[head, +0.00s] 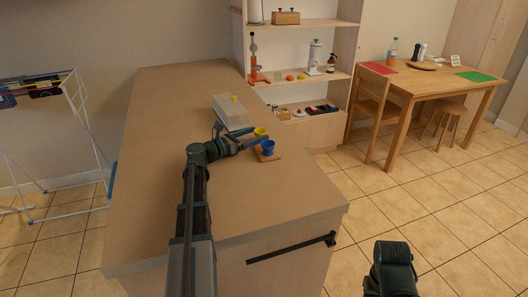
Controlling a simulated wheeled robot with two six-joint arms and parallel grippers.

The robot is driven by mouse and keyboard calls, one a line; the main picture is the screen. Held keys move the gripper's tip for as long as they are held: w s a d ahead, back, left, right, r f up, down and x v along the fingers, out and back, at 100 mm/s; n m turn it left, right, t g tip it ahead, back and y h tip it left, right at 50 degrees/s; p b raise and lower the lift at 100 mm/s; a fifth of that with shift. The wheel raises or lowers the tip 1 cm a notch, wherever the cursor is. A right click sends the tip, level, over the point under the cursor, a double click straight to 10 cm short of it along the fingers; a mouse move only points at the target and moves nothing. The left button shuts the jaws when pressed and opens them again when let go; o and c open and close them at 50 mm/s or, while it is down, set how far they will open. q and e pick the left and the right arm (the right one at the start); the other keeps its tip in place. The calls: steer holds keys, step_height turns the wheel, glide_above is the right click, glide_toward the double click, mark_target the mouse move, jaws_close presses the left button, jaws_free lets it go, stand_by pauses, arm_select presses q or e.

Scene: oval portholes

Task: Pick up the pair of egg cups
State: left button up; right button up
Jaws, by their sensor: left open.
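The pair of egg cups stands on the counter, close together on a small wooden board (277,155). One is a yellow egg cup (261,131) and the nearer one is a blue egg cup (268,147). My left gripper (252,139) is open, with its fingers pointing right at the cups from their left side. Its fingertips are right beside the cups; I cannot tell whether they touch. The fingers hide part of the yellow cup and the board. Part of my right arm shows at the bottom right, but its gripper is not visible.
A grey box-like dish with a yellow knob (230,112) stands just behind my left gripper. The counter (180,110) is otherwise bare. A shelf unit (318,83) with several items stands behind its far end. A dining table (437,78) is at the far right.

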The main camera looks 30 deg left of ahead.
mark_target(265, 131)
arm_select(q)
steer(key=shift+x, duration=2.75)
steer(key=shift+a, duration=0.1)
jaws_close()
